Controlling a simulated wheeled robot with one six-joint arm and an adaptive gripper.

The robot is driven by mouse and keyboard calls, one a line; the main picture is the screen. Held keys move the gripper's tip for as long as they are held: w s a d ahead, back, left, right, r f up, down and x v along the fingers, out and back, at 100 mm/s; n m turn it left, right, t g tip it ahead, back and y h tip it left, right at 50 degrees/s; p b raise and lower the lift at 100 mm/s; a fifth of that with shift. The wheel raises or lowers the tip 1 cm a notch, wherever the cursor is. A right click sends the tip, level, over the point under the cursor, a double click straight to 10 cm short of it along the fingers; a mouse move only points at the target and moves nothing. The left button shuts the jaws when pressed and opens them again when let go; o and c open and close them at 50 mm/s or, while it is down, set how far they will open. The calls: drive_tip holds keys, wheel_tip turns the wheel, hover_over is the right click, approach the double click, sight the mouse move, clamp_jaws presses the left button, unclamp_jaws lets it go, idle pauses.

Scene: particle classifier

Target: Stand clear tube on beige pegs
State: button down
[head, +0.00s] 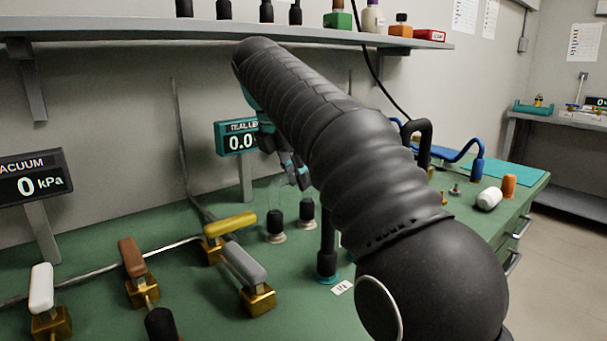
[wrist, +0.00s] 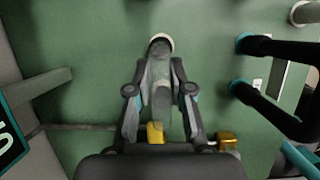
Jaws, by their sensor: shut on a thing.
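The clear tube (head: 291,193) is a faint see-through arch with two black ends, at the middle of the green bench in the head view. My gripper (head: 290,168) is shut on its upper part, seen partly behind my arm. The black ends stand upright right above the beige pegs (head: 275,238), whose pale rims show beneath them. I cannot tell whether the ends touch or are fully seated. In the wrist view my gripper (wrist: 160,78) has the clear tube (wrist: 162,100) between its fingers, and one beige peg (wrist: 161,39) shows beyond the fingertips.
Valves with yellow (head: 230,224), grey (head: 244,263), brown (head: 132,257) and white (head: 41,288) handles stand at the left front. A black tube with a teal base (head: 327,262) stands close right. A teal display (head: 238,140) is behind. A shelf (head: 180,32) hangs above.

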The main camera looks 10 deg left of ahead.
drive_tip(key=shift+f, duration=0.35)
drive_tip(key=c, duration=1)
unclamp_jaws()
drive_tip(key=shift+o, duration=0.2)
drive_tip(key=shift+v, duration=2.4)
drive_tip(key=s+a, duration=0.7)
drive_tip(key=s, duration=0.2)
drive_tip(key=shift+s+a, duration=0.25)
drive_tip(key=shift+a, duration=0.05)
drive_tip(key=shift+r, duration=0.1)
